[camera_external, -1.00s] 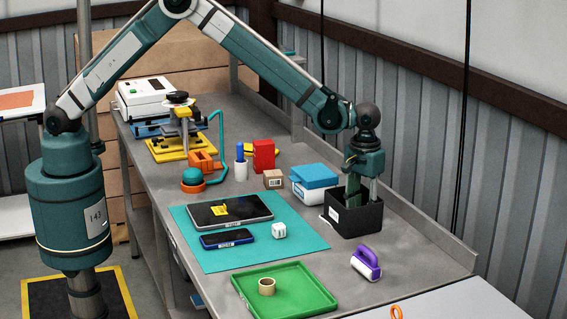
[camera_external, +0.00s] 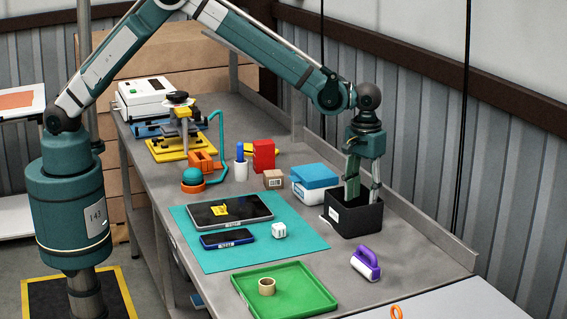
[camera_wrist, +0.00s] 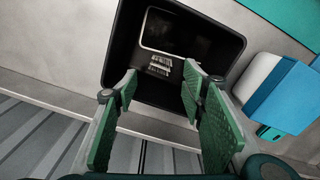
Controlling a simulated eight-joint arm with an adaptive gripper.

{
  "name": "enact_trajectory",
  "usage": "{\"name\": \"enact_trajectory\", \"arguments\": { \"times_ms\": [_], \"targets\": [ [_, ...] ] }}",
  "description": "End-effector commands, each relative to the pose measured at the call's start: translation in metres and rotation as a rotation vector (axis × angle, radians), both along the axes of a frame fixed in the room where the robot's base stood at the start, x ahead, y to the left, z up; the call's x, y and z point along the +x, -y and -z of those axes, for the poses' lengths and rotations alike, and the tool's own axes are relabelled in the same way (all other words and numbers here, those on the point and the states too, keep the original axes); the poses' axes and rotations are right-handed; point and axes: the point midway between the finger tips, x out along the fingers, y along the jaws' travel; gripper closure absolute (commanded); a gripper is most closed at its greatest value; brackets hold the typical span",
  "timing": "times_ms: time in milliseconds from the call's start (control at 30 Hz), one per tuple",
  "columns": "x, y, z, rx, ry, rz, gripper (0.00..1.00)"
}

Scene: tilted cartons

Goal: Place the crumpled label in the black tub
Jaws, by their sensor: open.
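The black tub (camera_external: 352,222) stands upright at the right of the bench in the external view. Its dark interior and rim show in the wrist view (camera_wrist: 226,34). My gripper (camera_external: 361,203) points down into the tub's mouth, fingertips near or just below the rim. In the wrist view its green fingers (camera_wrist: 160,80) are apart with nothing between them. Small pale barcode-marked pieces (camera_wrist: 160,65) show inside the tub beyond the fingertips. They may be the crumpled label, but I cannot tell for sure. The tub's inside is hidden in the external view.
A white box with a blue lid (camera_external: 315,183) stands close behind the tub. A purple-handled roller (camera_external: 366,263) and a green tray (camera_external: 323,301) lie in front. A teal mat (camera_external: 199,260) holds a tablet, a phone and a white cube. A raised edge runs behind the tub.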

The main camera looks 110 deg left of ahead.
Motion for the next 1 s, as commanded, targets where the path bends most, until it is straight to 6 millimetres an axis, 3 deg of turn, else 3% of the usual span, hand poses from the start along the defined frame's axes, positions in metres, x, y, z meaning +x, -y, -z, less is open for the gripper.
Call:
{"name": "enact_trajectory", "arguments": {
  "times_ms": [200,400,1000],
  "targets": [
    [-0.001,0.000,-0.036,0.000,0.000,0.000,0.59],
    [0.000,0.000,-0.058,0.000,0.000,0.000,0.59],
    [0.000,0.000,-0.067,0.000,0.000,0.000,0.59]
  ]
}}
